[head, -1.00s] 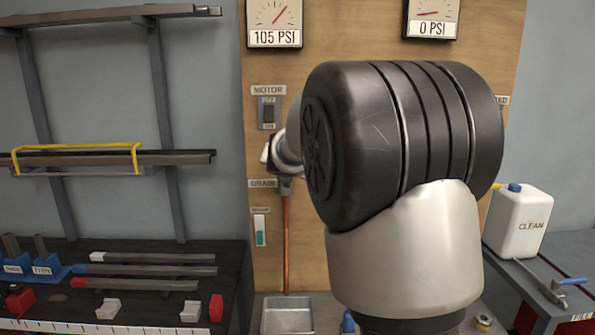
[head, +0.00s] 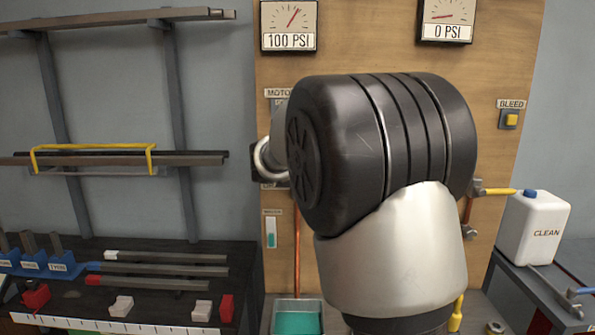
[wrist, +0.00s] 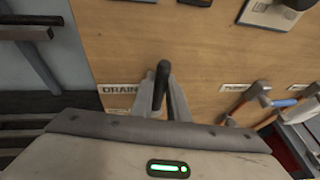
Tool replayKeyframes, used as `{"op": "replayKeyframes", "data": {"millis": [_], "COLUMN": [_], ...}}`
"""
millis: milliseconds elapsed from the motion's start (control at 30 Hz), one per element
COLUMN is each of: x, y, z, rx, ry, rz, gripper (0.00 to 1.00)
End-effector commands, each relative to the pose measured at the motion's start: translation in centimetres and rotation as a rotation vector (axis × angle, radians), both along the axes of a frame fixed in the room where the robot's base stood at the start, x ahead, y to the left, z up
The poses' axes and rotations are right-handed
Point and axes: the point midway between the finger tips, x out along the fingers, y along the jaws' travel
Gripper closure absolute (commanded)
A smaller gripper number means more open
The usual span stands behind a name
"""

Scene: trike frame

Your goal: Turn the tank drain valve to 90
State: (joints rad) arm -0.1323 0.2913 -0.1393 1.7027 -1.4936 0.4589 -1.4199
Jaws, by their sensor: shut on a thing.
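The tank drain valve's black handle (wrist: 161,82) stands between the two grey fingers of my gripper (wrist: 168,100) in the wrist view, beside the DRAIN label (wrist: 118,89). My gripper is shut on this handle. In the head view my own arm hides the handle and the fingertips, so I cannot read the handle's angle. A copper drain pipe (head: 297,245) runs down the board below the valve. A metal tray (head: 297,302) under the pipe holds teal liquid (head: 298,322).
The left gauge (head: 290,24) reads 100 PSI; the right gauge (head: 446,20) reads 0 PSI. A sight glass (head: 271,232) shows teal. A yellow BLEED button (head: 511,119) is on the right. A CLEAN jug (head: 538,228) stands at right; a rack (head: 120,158) is left.

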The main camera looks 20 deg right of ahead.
Motion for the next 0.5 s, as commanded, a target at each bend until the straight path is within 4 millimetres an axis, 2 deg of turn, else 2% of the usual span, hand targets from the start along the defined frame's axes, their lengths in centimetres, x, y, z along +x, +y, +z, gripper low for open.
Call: {"op": "replayKeyframes", "data": {"millis": [100, 133, 233, 500], "x": [0.02, 0.02, 0.02, -0.01], "y": [0.08, 0.08, 0.08, 0.04], "z": [-0.11, -0.11, -0.11, -0.05], "rx": [-0.002, -0.002, -0.002, 0.0], "ry": [0.003, 0.003, 0.003, 0.001], "rz": [0.002, 0.002, 0.002, 0.001], "gripper": [1.0, 0.84, 0.67, 0.67]}}
